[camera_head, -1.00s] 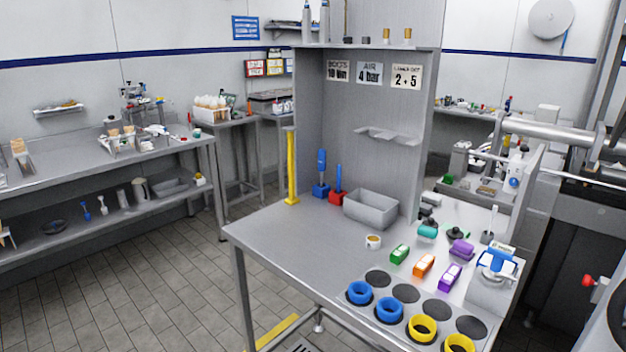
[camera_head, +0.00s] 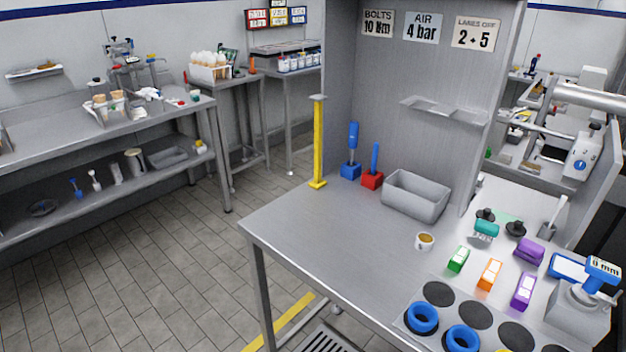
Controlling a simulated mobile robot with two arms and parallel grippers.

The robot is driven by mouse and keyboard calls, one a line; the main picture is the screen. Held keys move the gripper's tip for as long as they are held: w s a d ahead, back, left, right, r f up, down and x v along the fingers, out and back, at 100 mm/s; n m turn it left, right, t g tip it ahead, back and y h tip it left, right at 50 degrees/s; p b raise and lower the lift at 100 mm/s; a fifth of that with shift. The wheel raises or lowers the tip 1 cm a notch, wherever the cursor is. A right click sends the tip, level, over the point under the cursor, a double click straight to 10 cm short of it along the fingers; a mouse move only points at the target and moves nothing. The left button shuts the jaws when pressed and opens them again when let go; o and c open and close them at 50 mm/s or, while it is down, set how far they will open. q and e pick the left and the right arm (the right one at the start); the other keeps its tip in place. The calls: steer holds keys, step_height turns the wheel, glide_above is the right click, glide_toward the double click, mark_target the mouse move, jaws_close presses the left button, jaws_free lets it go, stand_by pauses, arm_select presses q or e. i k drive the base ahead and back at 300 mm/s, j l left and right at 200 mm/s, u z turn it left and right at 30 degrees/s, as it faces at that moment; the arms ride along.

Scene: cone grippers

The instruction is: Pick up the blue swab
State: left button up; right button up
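Two upright blue tools stand at the back of the near table. One, with a thick blue top (camera_head: 353,135), stands in a blue block (camera_head: 350,171). The other, a thinner blue stick (camera_head: 375,157), stands in a red block (camera_head: 372,180). A small blue-handled tool (camera_head: 76,187) also stands on the lower shelf at the left. I cannot tell from this view which of these is the swab. Neither of my grippers is in view.
A grey bin (camera_head: 415,196) stands right of the red block, and a yellow post (camera_head: 319,145) left of the blue block. A cup (camera_head: 424,241), coloured blocks and blue rings (camera_head: 422,318) lie nearer. The table's left part (camera_head: 310,230) is clear.

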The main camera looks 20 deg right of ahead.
mark_target(376, 146)
steer(key=i+l+z, duration=0.1)
steer(key=i+z, duration=0.2)
steer(key=z, duration=0.15)
steer(key=i+z, duration=0.45)
steer(key=k+z, duration=0.1)
steer(key=z, duration=2.35)
steer(key=u, duration=2.45)
steer(key=k+j+u, duration=0.1)
steer(key=j+u, duration=0.5)
steer(key=k+j, duration=0.05)
